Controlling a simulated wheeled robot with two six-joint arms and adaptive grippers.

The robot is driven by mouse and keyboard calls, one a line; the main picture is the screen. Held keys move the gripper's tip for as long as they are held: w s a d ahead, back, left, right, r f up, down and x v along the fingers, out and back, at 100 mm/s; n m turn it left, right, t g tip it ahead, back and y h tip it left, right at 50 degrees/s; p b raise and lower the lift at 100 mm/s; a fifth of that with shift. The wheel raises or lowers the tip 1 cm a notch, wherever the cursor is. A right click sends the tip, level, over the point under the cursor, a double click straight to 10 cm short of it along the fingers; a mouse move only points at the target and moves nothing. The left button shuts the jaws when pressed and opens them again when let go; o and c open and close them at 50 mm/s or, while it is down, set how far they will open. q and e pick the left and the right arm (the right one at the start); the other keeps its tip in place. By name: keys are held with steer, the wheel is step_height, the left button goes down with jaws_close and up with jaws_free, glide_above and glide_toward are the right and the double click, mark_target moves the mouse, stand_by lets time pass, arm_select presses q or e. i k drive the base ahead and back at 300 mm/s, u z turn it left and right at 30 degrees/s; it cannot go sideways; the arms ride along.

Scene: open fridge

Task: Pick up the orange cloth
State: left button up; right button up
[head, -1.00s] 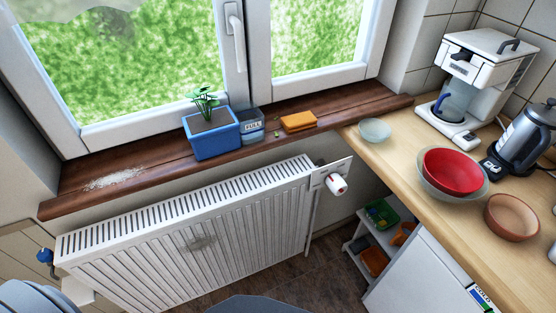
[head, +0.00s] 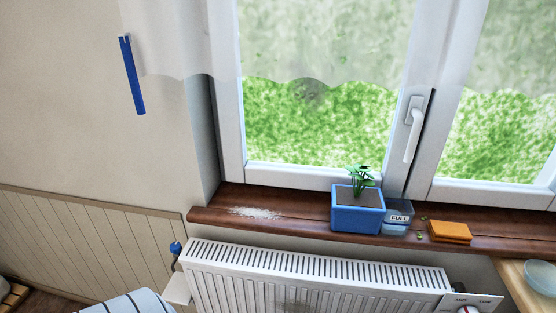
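The orange cloth (head: 450,231) lies folded in a flat stack on the dark wooden windowsill, right of the blue planter and the small container marked FULL. No gripper is near it. Neither of my grippers shows in the head view.
The windowsill (head: 300,222) also bears a blue planter (head: 357,219) with a green plant, the FULL container (head: 396,217) and white powder (head: 255,213). A white radiator (head: 315,270) stands below. A wooden counter (head: 520,285) with a glass bowl (head: 541,277) is at lower right.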

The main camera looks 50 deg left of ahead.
mark_target(440, 231)
steer(key=u, duration=1.3)
steer(key=i, duration=0.45)
